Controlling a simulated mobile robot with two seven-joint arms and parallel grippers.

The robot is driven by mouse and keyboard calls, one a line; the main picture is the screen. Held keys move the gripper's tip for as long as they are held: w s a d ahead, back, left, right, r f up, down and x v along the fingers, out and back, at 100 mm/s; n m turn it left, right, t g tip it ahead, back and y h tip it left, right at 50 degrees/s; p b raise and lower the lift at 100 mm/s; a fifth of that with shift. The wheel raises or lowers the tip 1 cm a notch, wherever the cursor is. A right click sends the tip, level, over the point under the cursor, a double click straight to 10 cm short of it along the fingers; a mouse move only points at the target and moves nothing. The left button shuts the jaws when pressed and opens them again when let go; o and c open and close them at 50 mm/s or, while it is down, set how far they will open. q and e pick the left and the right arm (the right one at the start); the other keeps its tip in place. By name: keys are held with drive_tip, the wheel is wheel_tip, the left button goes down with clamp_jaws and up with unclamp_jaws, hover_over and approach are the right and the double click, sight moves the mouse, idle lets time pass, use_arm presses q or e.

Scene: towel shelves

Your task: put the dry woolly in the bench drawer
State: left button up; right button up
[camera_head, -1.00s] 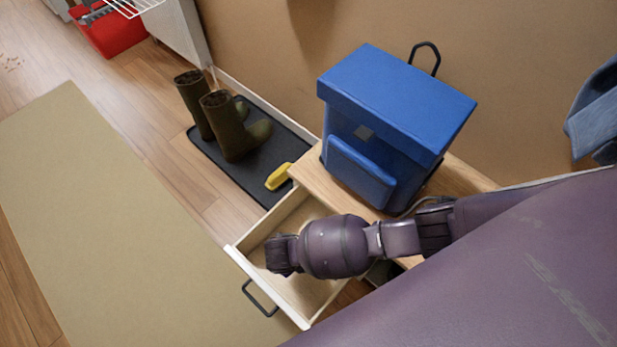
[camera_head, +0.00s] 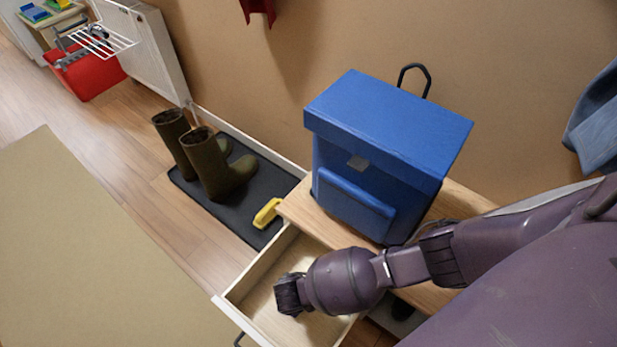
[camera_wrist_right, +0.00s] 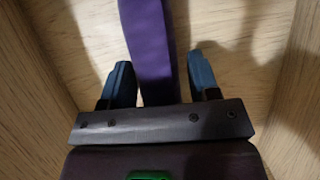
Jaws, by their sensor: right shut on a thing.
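The bench drawer (camera_head: 261,272) is pulled open below the bench top, and its inside shows pale wood. My right gripper (camera_head: 288,297) reaches down into the drawer space; its fingertips are hidden in the head view. In the right wrist view the gripper (camera_wrist_right: 161,85) is shut on a purple woolly (camera_wrist_right: 151,45), a long strip between its two dark blue fingers. Pale wooden drawer walls stand on both sides of it there. The woolly is hidden in the head view, and whether it touches the drawer floor I cannot tell. My left gripper is out of view.
A blue backpack (camera_head: 385,135) stands on the bench (camera_head: 300,205). Boots (camera_head: 205,160) and a yellow item (camera_head: 267,213) sit on a dark mat (camera_head: 240,213). A white rack (camera_head: 100,42) and a red basket (camera_head: 88,75) are at the far left.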

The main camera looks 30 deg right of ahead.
drive_tip(key=shift+f, duration=0.15)
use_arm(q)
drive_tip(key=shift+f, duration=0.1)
use_arm(e)
drive_tip(key=o, duration=1)
drive_tip(key=shift+c, duration=0.2)
drive_tip(key=shift+a+r, duration=0.1)
drive_tip(key=shift+r, duration=0.45)
drive_tip(key=p+v, duration=0.4)
drive_tip(key=v, duration=0.6)
drive_tip(key=shift+w+r+p, duration=0.1)
drive_tip(key=shift+w+p, duration=0.1)
drive_tip(key=shift+p, duration=0.1)
drive_tip(key=shift+s+a+r, duration=0.2)
drive_tip(key=shift+s+r, duration=0.05)
drive_tip(key=shift+r, duration=0.2)
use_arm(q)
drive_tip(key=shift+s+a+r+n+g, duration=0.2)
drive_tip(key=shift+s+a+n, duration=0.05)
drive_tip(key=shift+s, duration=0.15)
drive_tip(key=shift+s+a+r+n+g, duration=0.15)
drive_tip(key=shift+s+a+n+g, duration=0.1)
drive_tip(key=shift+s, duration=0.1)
use_arm(e)
drive_tip(key=shift+s+a, duration=0.1)
